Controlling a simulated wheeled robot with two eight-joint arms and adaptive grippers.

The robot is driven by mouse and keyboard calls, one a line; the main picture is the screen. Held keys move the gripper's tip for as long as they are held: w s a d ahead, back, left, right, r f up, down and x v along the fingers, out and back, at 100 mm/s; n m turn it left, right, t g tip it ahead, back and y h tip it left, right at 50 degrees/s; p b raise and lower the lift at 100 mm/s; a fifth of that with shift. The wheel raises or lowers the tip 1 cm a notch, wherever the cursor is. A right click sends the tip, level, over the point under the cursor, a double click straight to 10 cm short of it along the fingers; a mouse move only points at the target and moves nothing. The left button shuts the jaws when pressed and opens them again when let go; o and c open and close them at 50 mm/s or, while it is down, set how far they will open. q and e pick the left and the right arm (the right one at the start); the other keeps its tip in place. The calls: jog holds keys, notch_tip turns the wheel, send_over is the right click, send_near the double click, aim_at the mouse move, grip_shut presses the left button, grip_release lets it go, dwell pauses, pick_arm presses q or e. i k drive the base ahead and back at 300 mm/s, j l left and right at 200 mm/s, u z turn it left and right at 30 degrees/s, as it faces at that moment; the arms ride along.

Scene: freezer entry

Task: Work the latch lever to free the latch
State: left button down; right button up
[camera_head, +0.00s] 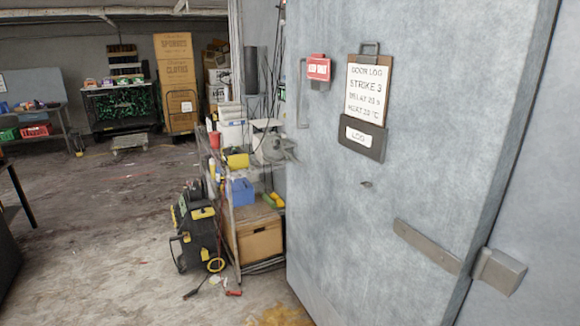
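A large grey metal door (390,210) fills the right half of the head view. A flat grey metal bar (427,246) lies across its lower right part, sloping down to the right to a blocky metal piece (500,271) at the door's right edge. I cannot tell whether this is the latch lever or a hinge strap. A slim grey upright handle (303,95) is near the door's upper left edge. Neither gripper is in view.
A red sign (318,68) and a clipboard log (367,92) hang on the door. Left of the door stand a cluttered shelf cart with a cardboard box (259,239) and a black-yellow machine (195,232). Open floor (110,230) lies further left.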

aim_at(284, 151)
jog(key=i+j, duration=0.45)
jog(key=i+l+u, duration=0.15)
jog(key=i, duration=0.35)
jog(key=i+l+u, duration=0.1)
jog(key=i, duration=0.35)
jog(key=i+j+u, duration=0.1)
jog(key=i, duration=0.65)
